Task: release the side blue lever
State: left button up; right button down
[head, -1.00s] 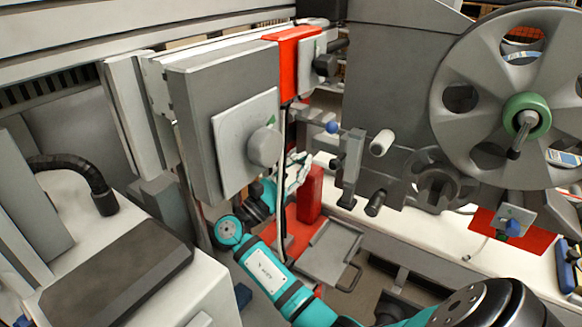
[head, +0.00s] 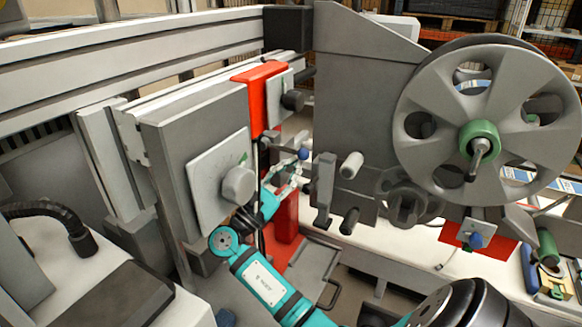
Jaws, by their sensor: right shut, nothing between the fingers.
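A small blue ball-shaped lever knob (head: 303,154) sits at the side of the machine, between the red block and the grey rollers. My right gripper (head: 294,180) is just below this knob, shut, with nothing seen between its fingers. I cannot tell whether its fingertips touch the lever. The lever's stem is mostly hidden. A second blue knob (head: 475,240) is on a small metal plate below the big reel, well away from the gripper. My left gripper is not in view.
A large grey reel (head: 430,95) with a green hub stands at the right. A grey box with a round knob (head: 238,185) stands close left of my right gripper. Rollers (head: 350,164) stick out just right of it. A red post (head: 286,218) is below.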

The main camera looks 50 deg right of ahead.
aim_at(297, 155)
jog(key=r+n+t+p, duration=0.1)
jog(key=n+t+p, duration=0.1)
jog(key=n, duration=0.1)
jog(key=r+n+t+p, duration=0.1)
jog(key=n+t+p, duration=0.1)
jog(key=n+p, duration=0.1)
jog(key=s+r+n+t+p, duration=0.1)
jog(key=n+t+p, duration=0.1)
jog(key=n+p, duration=0.1)
jog(key=shift+d+r, duration=0.2)
jog(key=shift+r, duration=0.05)
jog(key=shift+n+t+p, duration=0.3)
jog(key=shift+n+t, duration=0.1)
jog(key=shift+f, duration=0.2)
jog(key=shift+a+f, duration=0.1)
jog(key=shift+a, duration=0.05)
jog(key=v, duration=1.2)
